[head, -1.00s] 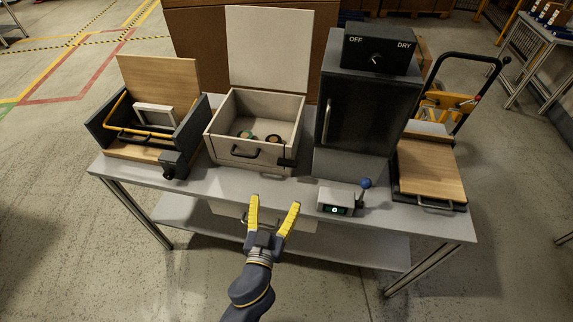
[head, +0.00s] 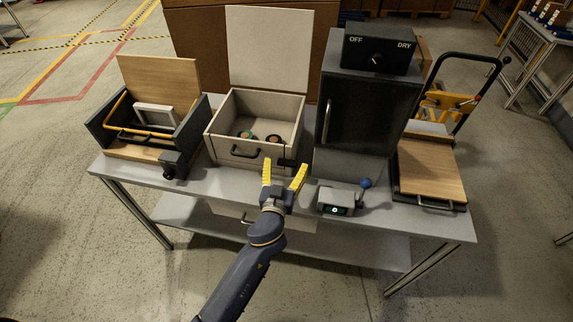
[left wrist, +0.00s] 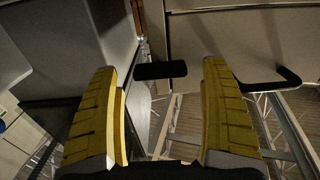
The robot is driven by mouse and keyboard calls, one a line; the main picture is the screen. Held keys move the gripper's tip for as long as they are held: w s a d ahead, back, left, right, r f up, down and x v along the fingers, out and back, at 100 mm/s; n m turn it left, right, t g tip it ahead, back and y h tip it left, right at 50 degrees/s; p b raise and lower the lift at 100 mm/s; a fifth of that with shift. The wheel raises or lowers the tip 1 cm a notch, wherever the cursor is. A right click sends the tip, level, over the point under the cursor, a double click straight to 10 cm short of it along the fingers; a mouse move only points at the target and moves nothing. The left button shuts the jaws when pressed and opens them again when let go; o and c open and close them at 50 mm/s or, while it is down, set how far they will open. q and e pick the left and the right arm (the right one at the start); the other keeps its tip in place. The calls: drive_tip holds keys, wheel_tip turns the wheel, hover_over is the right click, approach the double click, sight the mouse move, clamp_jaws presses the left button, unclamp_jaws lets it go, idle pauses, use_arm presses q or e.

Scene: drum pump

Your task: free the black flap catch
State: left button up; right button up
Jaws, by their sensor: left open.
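The black flap catch (head: 289,162) sits at the right end of the front of the beige box (head: 226,150), whose lid stands open. In the left wrist view the catch (left wrist: 160,70) is a short dark bar, between the tips of my yellow fingers as seen. My left gripper (head: 285,170) is open and empty, in front of the box's right front corner. Its fingers appear on either side of the catch; I cannot tell whether they touch it. The fingers partly surround the catch in the head view. My right gripper is not in view.
A dark cabinet (head: 362,112) stands close on the right. A small console (head: 334,202) with a blue-knobbed lever (head: 365,184) is right of my gripper. Two discs lie inside the box.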

use_arm(q)
drive_tip(key=shift+w, duration=0.55)
drive_tip(key=shift+c, duration=0.4)
